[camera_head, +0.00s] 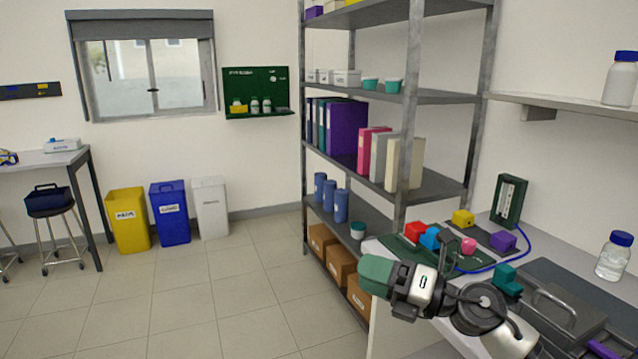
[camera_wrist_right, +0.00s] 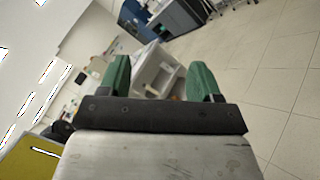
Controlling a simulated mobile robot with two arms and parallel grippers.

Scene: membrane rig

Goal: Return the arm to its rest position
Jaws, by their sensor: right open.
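My right gripper (camera_head: 374,274) shows in the head view, in front of the bench's left end, with green fingers pointing left. Its arm comes in from the lower right, over the bench edge. In the right wrist view the two green fingers of the right gripper (camera_wrist_right: 160,80) stand wide apart, with nothing between them but the distant room. The gripper is open and empty. My left gripper is in neither view.
The bench at right holds colored blocks (camera_head: 430,238), a blue cable (camera_head: 486,268), a dark case (camera_head: 560,305) and a clear bottle (camera_head: 614,256). A metal shelf rack (camera_head: 400,180) stands behind the gripper. The tiled floor (camera_head: 220,300) at left is clear.

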